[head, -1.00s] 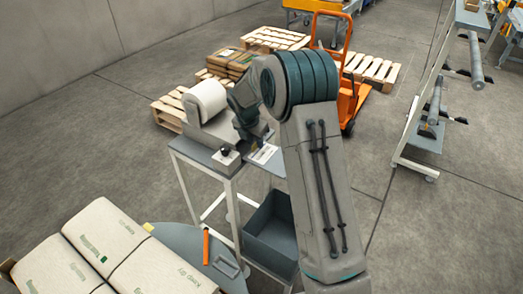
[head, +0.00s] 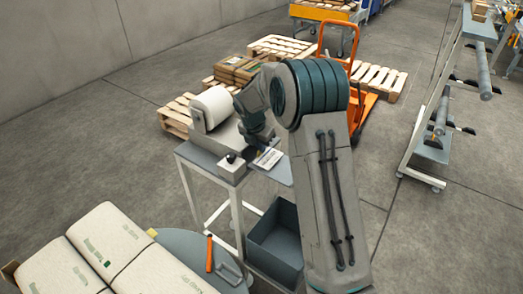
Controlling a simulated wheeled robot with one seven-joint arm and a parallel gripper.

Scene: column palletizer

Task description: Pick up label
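A white label (head: 269,158) with dark print lies on the right part of the grey stand top, beside the label printer (head: 222,135) with its white roll (head: 211,108). My gripper (head: 262,146) reaches down over the stand, with its end right at the label's near upper edge in the picture. The fingers are small, dark and partly hidden by my arm, so I cannot tell whether they are open or touch the label.
A dark grey bin (head: 276,243) sits under the stand. White sacks (head: 110,240) lie at the lower left beside a round grey table (head: 183,246) with an orange-handled tool (head: 209,254). Wooden pallets (head: 283,47) and an orange pallet jack (head: 358,105) stand behind. A rack (head: 437,130) is at right.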

